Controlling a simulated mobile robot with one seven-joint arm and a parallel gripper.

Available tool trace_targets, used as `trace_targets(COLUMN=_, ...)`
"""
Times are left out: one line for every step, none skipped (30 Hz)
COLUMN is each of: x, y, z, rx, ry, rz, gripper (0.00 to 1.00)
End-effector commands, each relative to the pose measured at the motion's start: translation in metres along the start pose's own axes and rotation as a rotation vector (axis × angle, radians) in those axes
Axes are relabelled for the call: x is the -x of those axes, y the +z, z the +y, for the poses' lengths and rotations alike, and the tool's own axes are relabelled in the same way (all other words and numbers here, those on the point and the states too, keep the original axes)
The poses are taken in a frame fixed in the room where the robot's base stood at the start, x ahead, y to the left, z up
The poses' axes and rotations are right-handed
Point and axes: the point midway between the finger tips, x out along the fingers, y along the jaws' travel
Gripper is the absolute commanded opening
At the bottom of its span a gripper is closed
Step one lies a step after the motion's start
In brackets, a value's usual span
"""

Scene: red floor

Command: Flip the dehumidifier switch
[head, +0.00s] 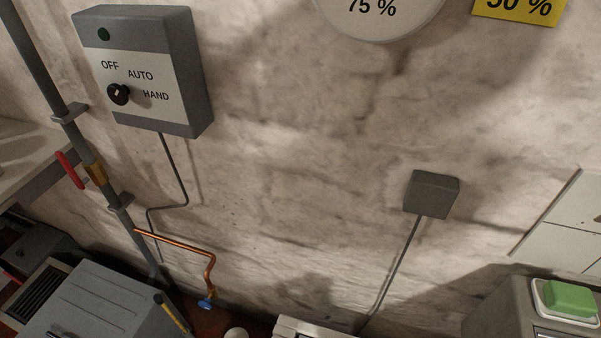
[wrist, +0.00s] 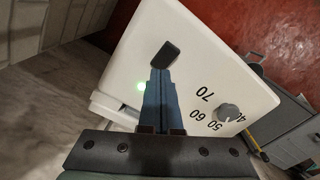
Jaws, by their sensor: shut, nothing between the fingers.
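The dehumidifier (wrist: 197,60) is a white box in the wrist view, with a dial (wrist: 228,112) and the numbers 40, 50, 60 and 70 on its face. A black switch (wrist: 165,54) is on the same face. My gripper (wrist: 160,72) is shut and empty. Its blue fingers reach over the face, and their tips are at the lower edge of the switch in the picture. I cannot tell whether they touch it. My gripper is not in the head view.
In the head view, a control box (head: 152,100) marked OFF, AUTO and HAND hangs on the wall. A pipe (head: 90,150) with a red-handled valve runs beside it. A small grey box (head: 432,194) is on the wall. A green block (head: 570,298) is at the lower right.

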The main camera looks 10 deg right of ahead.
Motion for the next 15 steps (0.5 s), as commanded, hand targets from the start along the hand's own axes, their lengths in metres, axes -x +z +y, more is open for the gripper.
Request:
trace_targets(x=0.009, y=0.0, z=0.0, rx=0.0, ry=0.0, rz=0.0, gripper=0.0)
trace_targets(x=0.011, y=0.0, z=0.0, rx=0.0, ry=0.0, rz=0.0, gripper=0.0)
trace_targets(x=0.014, y=0.0, z=0.0, rx=0.0, ry=0.0, rz=0.0, gripper=0.0)
trace_targets(x=0.016, y=0.0, z=0.0, rx=0.0, ry=0.0, rz=0.0, gripper=0.0)
trace_targets(x=0.018, y=0.0, z=0.0, rx=0.0, ry=0.0, rz=0.0, gripper=0.0)
trace_targets(x=0.021, y=0.0, z=0.0, rx=-0.001, ry=0.0, rz=0.0, gripper=0.0)
trace_targets(x=0.024, y=0.0, z=0.0, rx=-0.001, ry=0.0, rz=0.0, gripper=0.0)
trace_targets(x=0.026, y=0.0, z=0.0, rx=-0.001, ry=0.0, rz=0.0, gripper=0.0)
trace_targets(x=0.029, y=0.0, z=0.0, rx=-0.001, ry=0.0, rz=0.0, gripper=0.0)
trace_targets(x=0.031, y=0.0, z=0.0, rx=-0.001, ry=0.0, rz=0.0, gripper=0.0)
trace_targets(x=0.033, y=0.0, z=0.0, rx=-0.001, ry=0.0, rz=0.0, gripper=0.0)
trace_targets(x=0.036, y=0.0, z=0.0, rx=-0.001, ry=0.0, rz=0.0, gripper=0.0)
trace_targets(x=0.038, y=0.0, z=0.0, rx=-0.001, ry=0.0, rz=0.0, gripper=0.0)
trace_targets(x=0.04, y=0.0, z=0.0, rx=0.0, ry=0.0, rz=0.0, gripper=0.0)
trace_targets(x=0.041, y=0.0, z=0.0, rx=0.0, ry=0.0, rz=0.0, gripper=0.0)
